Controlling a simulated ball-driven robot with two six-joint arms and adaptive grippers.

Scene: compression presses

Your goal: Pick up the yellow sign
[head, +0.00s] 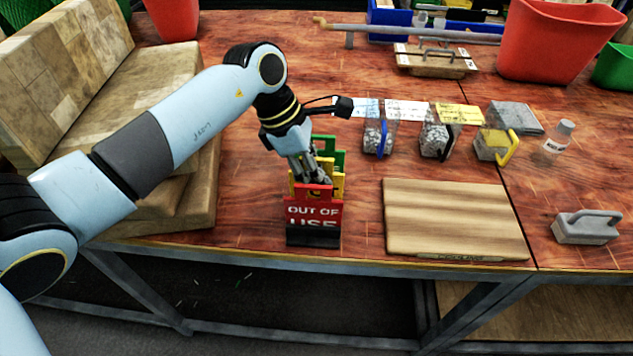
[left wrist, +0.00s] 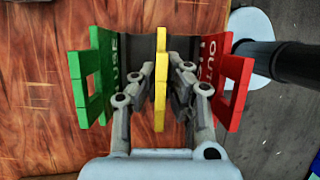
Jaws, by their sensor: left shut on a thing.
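The yellow sign (head: 338,184) stands in a dark holder (head: 313,238) near the table's front edge, between a red sign (head: 313,212) reading "OUT OF USE" in front and a green sign (head: 328,146) behind. My left gripper (left wrist: 161,85) is shut on the yellow sign (left wrist: 160,75), with one finger on each side of it. In the left wrist view the green sign (left wrist: 82,85) is on the left and the red sign (left wrist: 236,90) on the right, both apart from the yellow one. In the head view the red sign hides the yellow sign's lower part. My right gripper is not in view.
A wooden board (head: 455,220) lies right of the holder. Large wooden blocks (head: 150,90) are at left. A grey handled block (head: 587,227) sits at far right.

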